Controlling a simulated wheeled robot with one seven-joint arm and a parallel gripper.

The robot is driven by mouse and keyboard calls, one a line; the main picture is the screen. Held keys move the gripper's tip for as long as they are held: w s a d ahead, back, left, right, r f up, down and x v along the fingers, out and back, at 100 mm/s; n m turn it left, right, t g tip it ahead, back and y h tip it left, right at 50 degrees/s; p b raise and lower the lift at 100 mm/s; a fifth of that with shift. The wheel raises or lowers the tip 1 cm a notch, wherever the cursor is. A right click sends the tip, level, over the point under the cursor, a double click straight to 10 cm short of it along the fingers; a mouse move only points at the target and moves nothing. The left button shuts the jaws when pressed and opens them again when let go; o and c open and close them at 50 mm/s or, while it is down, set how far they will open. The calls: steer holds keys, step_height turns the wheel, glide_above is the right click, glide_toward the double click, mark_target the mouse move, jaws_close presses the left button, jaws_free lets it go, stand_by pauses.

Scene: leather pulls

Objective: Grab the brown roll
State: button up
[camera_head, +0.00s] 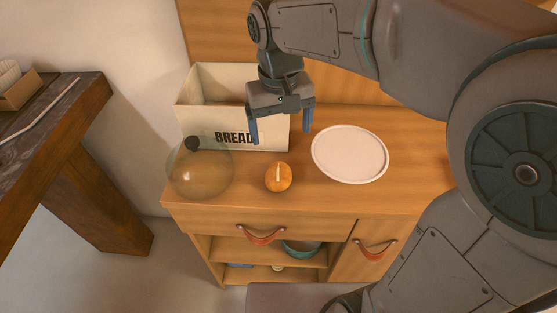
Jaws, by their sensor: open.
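The brown roll (278,177), round with a pale slash on top, sits on the wooden cabinet top near its front edge. My gripper (281,134) is open, fingers pointing down. In the picture its fingers appear above the roll, in front of the bread box, with nothing between them. The gripper is apart from the roll.
A cream box marked BREAD (235,137) stands behind the roll. A clear glass dome with a dark knob (201,174) is to the left. A white round plate (350,154) lies to the right. Leather pulls (261,236) hang on the cabinet front (335,225).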

glide_above(278, 173)
steer(key=f, duration=0.6)
steer(key=w+f, duration=0.1)
steer(key=f, duration=0.1)
steer(key=shift+d+f, duration=0.2)
steer(key=shift+f, duration=0.2)
steer(key=f, duration=0.2)
steer(key=s+f, duration=0.1)
steer(key=f, duration=0.1)
steer(key=shift+a+f, duration=0.15)
steer(key=shift+a, duration=0.05)
steer(key=shift+f, duration=0.45)
steer(key=c, duration=1.1)
